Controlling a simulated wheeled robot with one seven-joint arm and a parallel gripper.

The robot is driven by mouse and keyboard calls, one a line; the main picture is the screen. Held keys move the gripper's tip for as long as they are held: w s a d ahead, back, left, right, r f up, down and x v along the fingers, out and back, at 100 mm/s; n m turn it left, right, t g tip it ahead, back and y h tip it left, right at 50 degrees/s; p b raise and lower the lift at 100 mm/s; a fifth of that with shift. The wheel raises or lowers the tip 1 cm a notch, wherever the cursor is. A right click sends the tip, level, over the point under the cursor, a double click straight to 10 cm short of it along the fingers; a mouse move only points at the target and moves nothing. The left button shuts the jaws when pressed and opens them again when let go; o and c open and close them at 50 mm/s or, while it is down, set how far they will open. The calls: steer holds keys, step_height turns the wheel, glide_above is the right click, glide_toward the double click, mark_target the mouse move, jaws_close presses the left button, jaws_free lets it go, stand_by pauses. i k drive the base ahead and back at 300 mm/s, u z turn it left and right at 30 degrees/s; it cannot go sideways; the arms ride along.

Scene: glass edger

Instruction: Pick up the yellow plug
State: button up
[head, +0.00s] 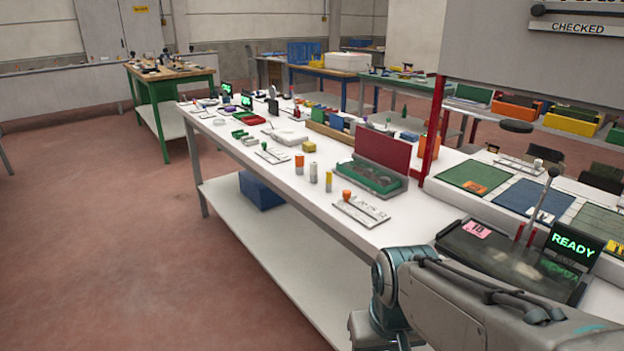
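Several small upright pieces stand on the long white table (262,176), left of the green case with the raised red lid. One is a slim cylinder, yellow above and pale below (329,181). A short yellow piece (307,147) stands a little farther back. At this size I cannot tell which of these is the yellow plug. My arm reaches in at the bottom right, in front of the table, and my gripper is not in view.
The open green case (372,177) stands beside the small pieces. A white tray with an orange-topped piece (346,196) lies nearer. A dark machine with a READY screen (574,245) is at right. Red floor at left is clear.

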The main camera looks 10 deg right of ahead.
mark_target(329, 174)
steer(key=u, duration=0.05)
steer(key=k, duration=0.95)
steer(key=u, duration=0.95)
steer(key=i, duration=1)
steer(key=z, duration=0.85)
steer(key=i, duration=0.75)
steer(key=z, duration=0.65)
